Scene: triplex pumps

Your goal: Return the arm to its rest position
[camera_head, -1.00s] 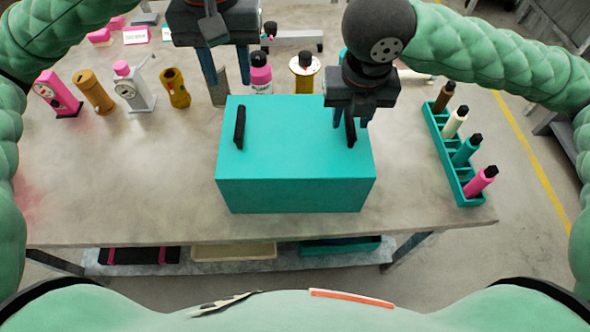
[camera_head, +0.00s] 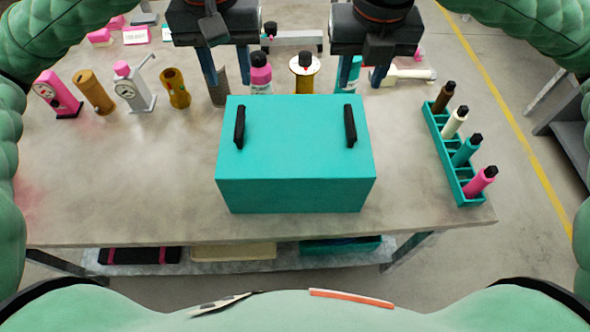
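My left gripper (camera_head: 228,66) hangs above the back of the table, behind the left part of the teal box. Its two fingers point down and stand apart, with nothing seen between them. My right gripper (camera_head: 361,75) hangs at the back, behind the right part of the box. Its fingers also stand apart; a teal bottle (camera_head: 348,76) shows behind them, and I see nothing held. The teal box (camera_head: 295,175) stands on the table with two black handles (camera_head: 239,127) on top. Both grippers are clear of the handles.
The table (camera_head: 120,205) has free room left of the box. A teal rack (camera_head: 447,158) with several bottles stands at the right. Pump-like parts, such as a pink one (camera_head: 58,94) and a gold one (camera_head: 175,88), stand at the back left. Trays lie on the shelf below.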

